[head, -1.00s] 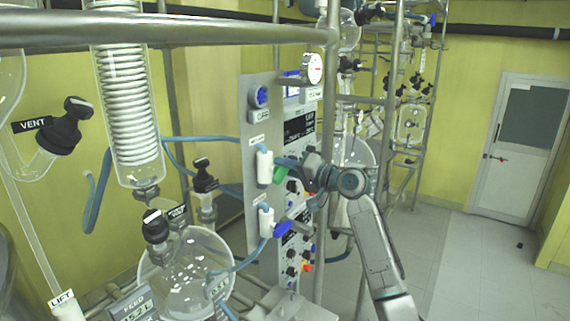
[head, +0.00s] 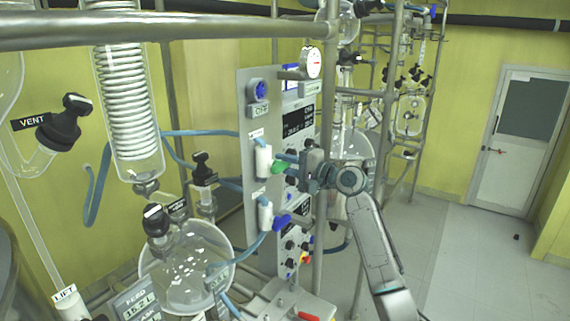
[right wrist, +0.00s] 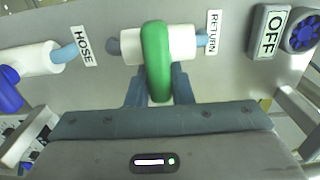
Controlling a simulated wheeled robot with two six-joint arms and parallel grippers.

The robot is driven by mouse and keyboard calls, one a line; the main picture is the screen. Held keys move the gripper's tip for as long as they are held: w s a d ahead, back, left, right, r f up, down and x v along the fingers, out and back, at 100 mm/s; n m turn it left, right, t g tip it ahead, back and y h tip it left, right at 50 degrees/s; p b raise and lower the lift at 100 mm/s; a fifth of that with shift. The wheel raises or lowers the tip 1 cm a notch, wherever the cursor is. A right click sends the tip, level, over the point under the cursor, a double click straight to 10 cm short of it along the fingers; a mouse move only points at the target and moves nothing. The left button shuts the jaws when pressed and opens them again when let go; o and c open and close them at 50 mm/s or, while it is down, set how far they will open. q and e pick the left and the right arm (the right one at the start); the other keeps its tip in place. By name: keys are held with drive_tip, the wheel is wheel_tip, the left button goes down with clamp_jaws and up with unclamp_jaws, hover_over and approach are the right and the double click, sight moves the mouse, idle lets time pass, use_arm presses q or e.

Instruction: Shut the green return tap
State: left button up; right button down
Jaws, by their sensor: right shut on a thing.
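The green return tap handle (head: 280,167) sits on a white valve body (head: 263,160) on the grey panel. In the right wrist view the green handle (right wrist: 156,62) lies across the white valve body (right wrist: 130,45), beside the RETURN label (right wrist: 213,32). My right gripper (head: 299,166) reaches it from the right in the head view. In the right wrist view the fingers of my right gripper (right wrist: 157,90) stand on both sides of the handle, shut on it. The gripper partly hides the handle's far end in the head view. My left gripper is not in view.
A second tap with a blue handle (head: 281,222) is just below on the panel (head: 251,105). Blue hoses (head: 196,134) run to the valves. A metal post (head: 325,115) stands close beside the gripper.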

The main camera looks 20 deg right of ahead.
idle(0.3)
drive_tip(key=c, duration=1.3)
unclamp_jaws()
drive_tip(key=shift+d, duration=0.1)
drive_tip(key=shift+s+d+f, duration=0.15)
drive_tip(key=shift+s, duration=0.05)
drive_tip(key=shift+b+v, duration=2.95)
drive_tip(key=shift+v, duration=2.15)
